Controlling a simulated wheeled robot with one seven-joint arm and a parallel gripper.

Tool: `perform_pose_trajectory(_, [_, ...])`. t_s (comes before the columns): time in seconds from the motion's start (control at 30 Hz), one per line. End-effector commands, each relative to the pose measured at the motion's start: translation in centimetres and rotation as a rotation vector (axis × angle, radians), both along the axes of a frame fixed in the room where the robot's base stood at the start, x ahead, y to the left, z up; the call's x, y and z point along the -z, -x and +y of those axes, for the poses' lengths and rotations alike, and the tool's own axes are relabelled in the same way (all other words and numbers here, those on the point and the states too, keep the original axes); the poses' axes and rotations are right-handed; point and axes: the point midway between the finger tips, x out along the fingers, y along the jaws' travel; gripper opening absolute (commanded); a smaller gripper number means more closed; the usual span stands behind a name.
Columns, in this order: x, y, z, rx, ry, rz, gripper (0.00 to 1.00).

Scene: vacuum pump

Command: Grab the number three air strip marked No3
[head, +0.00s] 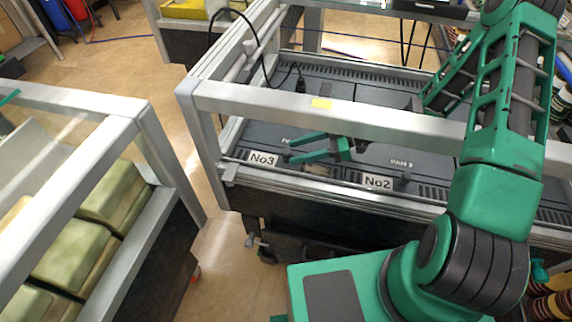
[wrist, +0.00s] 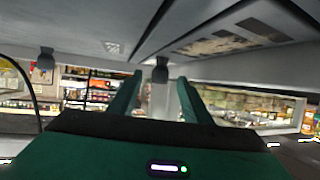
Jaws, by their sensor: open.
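The white No3 label (head: 262,159) is on the front rail of the metal frame in the head view. My gripper (head: 288,151) is low inside the frame, just right of that label, with its green fingers pointing left. In the wrist view my gripper (wrist: 160,77) is open, and a small dark knob (wrist: 161,66) shows between the fingertips. The fingers do not visibly close on it. I cannot tell whether the knob lies between the fingers or just beyond them. The No3 strip itself is hard to make out in the head view.
A No2 label (head: 377,182) is on the same rail to the right. The upper silver beam (head: 330,108), with a yellow tag, crosses above my gripper. Dark panels (head: 372,92) fill the frame. Another frame (head: 70,105) with greenish blocks stands left, across a floor gap.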

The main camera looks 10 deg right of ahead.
Motion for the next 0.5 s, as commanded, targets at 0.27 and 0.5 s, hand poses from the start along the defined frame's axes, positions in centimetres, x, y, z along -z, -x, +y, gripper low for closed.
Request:
perform_pose_trajectory(0.27, [1.1,-0.4,3.6,-0.004,-0.001,0.001,0.45])
perform_pose_trajectory(0.5, [1.4,-0.6,4.3,-0.001,0.001,0.001,0.45])
